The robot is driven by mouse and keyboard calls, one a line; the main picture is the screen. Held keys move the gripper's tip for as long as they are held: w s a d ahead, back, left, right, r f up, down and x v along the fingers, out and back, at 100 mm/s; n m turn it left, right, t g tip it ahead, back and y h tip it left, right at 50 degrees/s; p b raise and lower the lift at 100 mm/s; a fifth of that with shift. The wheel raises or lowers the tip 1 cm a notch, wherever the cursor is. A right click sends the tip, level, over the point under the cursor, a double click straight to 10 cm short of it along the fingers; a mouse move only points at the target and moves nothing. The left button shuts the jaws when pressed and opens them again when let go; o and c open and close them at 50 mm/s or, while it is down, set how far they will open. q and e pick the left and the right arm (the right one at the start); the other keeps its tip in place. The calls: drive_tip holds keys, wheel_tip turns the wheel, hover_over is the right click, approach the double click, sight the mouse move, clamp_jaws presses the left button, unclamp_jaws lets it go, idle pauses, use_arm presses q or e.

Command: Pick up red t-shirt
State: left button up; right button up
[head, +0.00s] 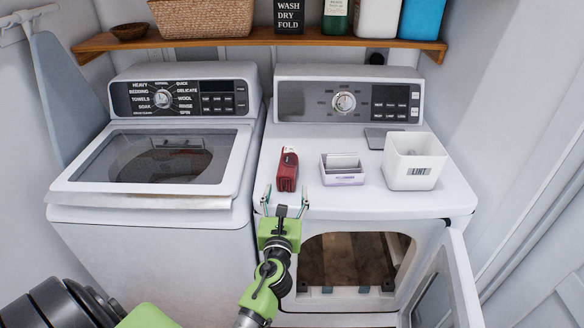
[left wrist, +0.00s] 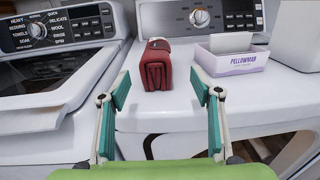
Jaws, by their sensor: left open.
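The red t-shirt (head: 288,171) lies folded in a narrow bundle on the left part of the dryer top (head: 350,197). In the left wrist view the red t-shirt (left wrist: 157,70) is straight ahead, between the two fingers and beyond their tips. My left gripper (head: 284,196) is open and empty at the dryer's front edge, just short of the shirt. Its teal finger pads show wide apart in the left wrist view (left wrist: 160,90). My right gripper is not in view.
A small white and lilac box (head: 342,176) stands right of the shirt, with a white lint bin (head: 413,163) farther right. The washer (head: 155,160) stands left with its lid shut. The dryer door (head: 446,285) hangs open below. A wooden shelf (head: 262,38) runs above.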

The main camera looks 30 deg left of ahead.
sight(288, 182)
use_arm(q)
drive_tip(key=x, duration=1.1)
drive_tip(key=shift+s+a+f, duration=0.1)
drive_tip(key=shift+a+f, duration=0.25)
drive_tip(key=shift+f, duration=0.05)
drive_tip(key=shift+r, duration=0.1)
drive_tip(key=c, duration=1.3)
